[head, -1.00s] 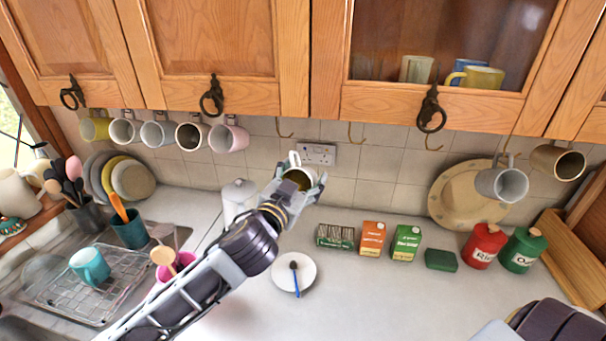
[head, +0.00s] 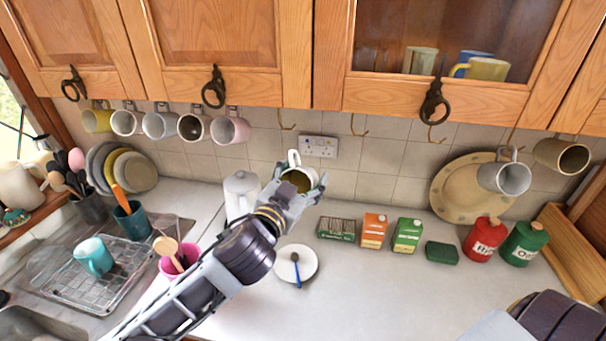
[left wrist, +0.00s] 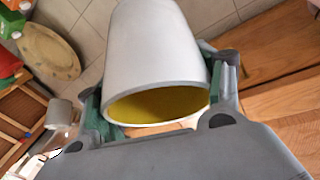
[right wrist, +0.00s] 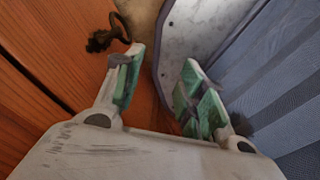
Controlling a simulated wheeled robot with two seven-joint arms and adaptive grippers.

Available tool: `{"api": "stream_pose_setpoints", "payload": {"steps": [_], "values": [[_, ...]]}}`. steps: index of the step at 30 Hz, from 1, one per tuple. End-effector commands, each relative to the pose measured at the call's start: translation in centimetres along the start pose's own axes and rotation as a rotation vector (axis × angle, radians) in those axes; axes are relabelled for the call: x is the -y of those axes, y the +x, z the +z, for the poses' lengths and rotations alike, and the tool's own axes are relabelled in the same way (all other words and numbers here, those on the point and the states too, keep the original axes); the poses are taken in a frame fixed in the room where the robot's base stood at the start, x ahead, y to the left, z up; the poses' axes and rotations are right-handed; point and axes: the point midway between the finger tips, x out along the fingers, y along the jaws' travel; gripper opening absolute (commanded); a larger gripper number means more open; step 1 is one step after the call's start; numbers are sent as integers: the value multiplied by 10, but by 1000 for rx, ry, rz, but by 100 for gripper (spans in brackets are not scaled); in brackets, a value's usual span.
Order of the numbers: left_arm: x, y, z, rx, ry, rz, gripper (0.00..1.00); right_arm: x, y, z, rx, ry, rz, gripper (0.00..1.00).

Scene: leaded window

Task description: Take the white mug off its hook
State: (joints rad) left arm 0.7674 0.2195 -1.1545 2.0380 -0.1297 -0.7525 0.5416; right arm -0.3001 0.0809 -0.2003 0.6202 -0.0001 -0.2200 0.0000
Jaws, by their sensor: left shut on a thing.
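The white mug with a yellow inside (head: 296,180) is held in my left gripper (head: 299,186), its handle pointing up. It hangs in front of the tiled wall, below and clear of an empty brass hook (head: 287,126) in the head view. The left wrist view shows the mug (left wrist: 160,55) between the two fingers (left wrist: 158,100), its yellow inside facing the palm. My right gripper (right wrist: 162,78) shows in the right wrist view with its fingers apart and nothing between them.
Several mugs hang at left, including a pink one (head: 230,130); a grey-white mug (head: 505,178) hangs at right. A white canister (head: 241,190) stands behind my left arm. Below are a saucer (head: 306,262) with a spoon and several boxes. The front counter is clear.

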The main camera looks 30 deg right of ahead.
Motion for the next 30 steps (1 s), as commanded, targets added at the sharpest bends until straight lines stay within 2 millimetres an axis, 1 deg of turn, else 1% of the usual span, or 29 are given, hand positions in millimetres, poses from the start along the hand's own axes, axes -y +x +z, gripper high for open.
{"api": "stream_pose_setpoints", "payload": {"steps": [19,30], "values": [[-5,-19,-1,-3,0,0,2,1,0,0,0,1,-1,40],[-8,-29,2,-2,1,-1,2,2,3,0,0,1,-1,40]]}}
